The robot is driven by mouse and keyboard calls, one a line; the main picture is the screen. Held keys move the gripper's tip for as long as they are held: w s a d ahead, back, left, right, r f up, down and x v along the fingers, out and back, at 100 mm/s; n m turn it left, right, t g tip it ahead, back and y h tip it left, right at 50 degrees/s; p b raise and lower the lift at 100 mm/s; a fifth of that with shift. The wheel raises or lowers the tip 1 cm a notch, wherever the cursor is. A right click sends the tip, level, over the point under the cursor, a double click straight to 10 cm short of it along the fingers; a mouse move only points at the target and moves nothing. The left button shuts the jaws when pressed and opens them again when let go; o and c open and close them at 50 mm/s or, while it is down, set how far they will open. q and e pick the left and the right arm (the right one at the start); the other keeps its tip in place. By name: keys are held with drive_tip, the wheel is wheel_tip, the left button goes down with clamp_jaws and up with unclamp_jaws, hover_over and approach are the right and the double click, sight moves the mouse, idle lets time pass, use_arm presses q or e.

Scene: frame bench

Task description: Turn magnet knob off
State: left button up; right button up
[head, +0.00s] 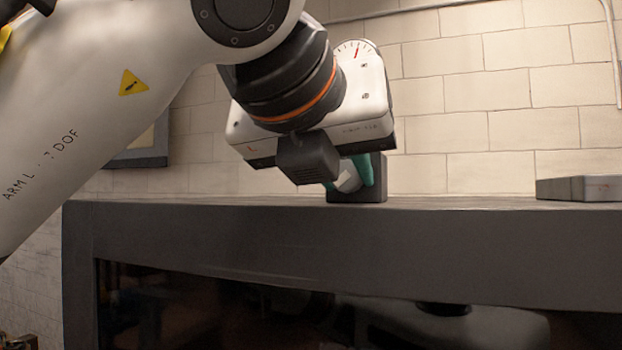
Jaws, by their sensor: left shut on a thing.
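A dark block, which looks like the magnet base (373,190), stands on the grey bench top below my left gripper. My left gripper (352,178) reaches down in front of it, with teal fingers. The fingers are shut on a small light-coloured part at the block's front, which appears to be the magnet knob (348,181). The gripper's white housing and the fingers hide much of the block and knob, so I cannot read the knob's position. My right gripper is not in view.
The grey bench (480,235) has a dark opening in its front. A flat grey object (580,188) lies on the bench at the far right. The bench top between it and the block is clear. A pale brick wall (480,105) stands behind.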

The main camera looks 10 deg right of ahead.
use_arm(q)
drive_tip(key=n+h+b, duration=0.1)
drive_tip(key=b, duration=0.2)
drive_tip(key=n+h+b, duration=0.1)
drive_tip(key=n+b, duration=0.1)
drive_tip(key=b, duration=0.1)
drive_tip(key=n+g+h+b, duration=0.1)
drive_tip(key=n+b, duration=0.1)
drive_tip(key=b, duration=0.1)
drive_tip(key=shift+w+a+f+b, duration=0.1)
drive_tip(key=shift+a+f+b, duration=0.15)
drive_tip(key=shift+f+b, duration=0.1)
drive_tip(key=shift+r+n+h+b, duration=0.25)
drive_tip(key=shift+n+h+b, duration=0.45)
drive_tip(key=shift+n+b, duration=0.45)
drive_tip(key=o, duration=1)
drive_tip(key=shift+d+f, duration=0.1)
drive_tip(key=shift+f+g, duration=0.15)
drive_tip(key=shift+g, duration=0.15)
drive_tip(key=shift+w, duration=0.1)
